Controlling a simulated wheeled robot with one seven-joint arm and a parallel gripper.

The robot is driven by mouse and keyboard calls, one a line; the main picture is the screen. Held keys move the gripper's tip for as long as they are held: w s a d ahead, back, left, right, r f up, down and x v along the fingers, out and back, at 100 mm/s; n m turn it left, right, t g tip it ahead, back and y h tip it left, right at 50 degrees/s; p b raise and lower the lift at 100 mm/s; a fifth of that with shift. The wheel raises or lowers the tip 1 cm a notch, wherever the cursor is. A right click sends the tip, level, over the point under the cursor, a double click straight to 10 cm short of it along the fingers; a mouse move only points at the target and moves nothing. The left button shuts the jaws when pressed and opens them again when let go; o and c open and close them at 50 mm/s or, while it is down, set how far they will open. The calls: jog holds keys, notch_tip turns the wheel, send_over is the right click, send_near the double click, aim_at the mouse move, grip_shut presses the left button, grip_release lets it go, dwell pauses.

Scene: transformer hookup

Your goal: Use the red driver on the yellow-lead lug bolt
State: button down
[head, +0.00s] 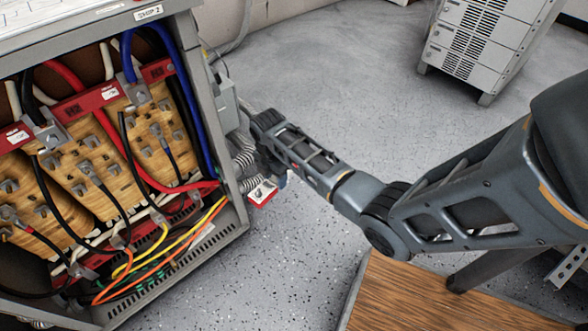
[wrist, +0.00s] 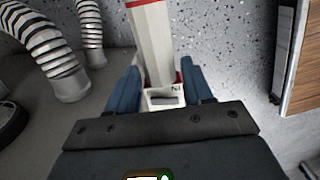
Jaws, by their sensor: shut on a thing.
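My gripper (wrist: 162,88) is shut on a white tool body with red trim, which I take to be the red driver (wrist: 152,42). In the head view the red-and-white driver (head: 262,194) shows at the end of my arm, just outside the cabinet's right side. My gripper (head: 277,178) is partly hidden there by the arm and conduits. The driver's tip is not clear in either view. The yellow lead (head: 152,256) curves along the cabinet's lower right. Its lug bolt is too small to make out for certain.
The open grey cabinet (head: 238,215) holds wound coils and several coloured cables. Corrugated conduits (head: 243,158) stick out of its right side, close to my gripper, and show in the wrist view (wrist: 50,50). A wooden-topped table (head: 430,295) stands lower right. The speckled floor between is clear.

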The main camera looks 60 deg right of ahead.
jog(key=w+a+r+m, duration=0.4)
jog(key=w+a+m, duration=0.1)
jog(key=a, duration=0.3)
jog(key=w+a+r+m, duration=0.4)
jog(key=w+a+m, duration=0.1)
jog(key=a, duration=0.3)
jog(key=w+a+r+m, duration=0.4)
jog(key=w+a+m, duration=0.1)
jog(key=a, duration=0.4)
jog(key=shift+r, duration=0.4)
jog(key=shift+s+a, duration=0.1)
jog(key=shift+a, duration=0.05)
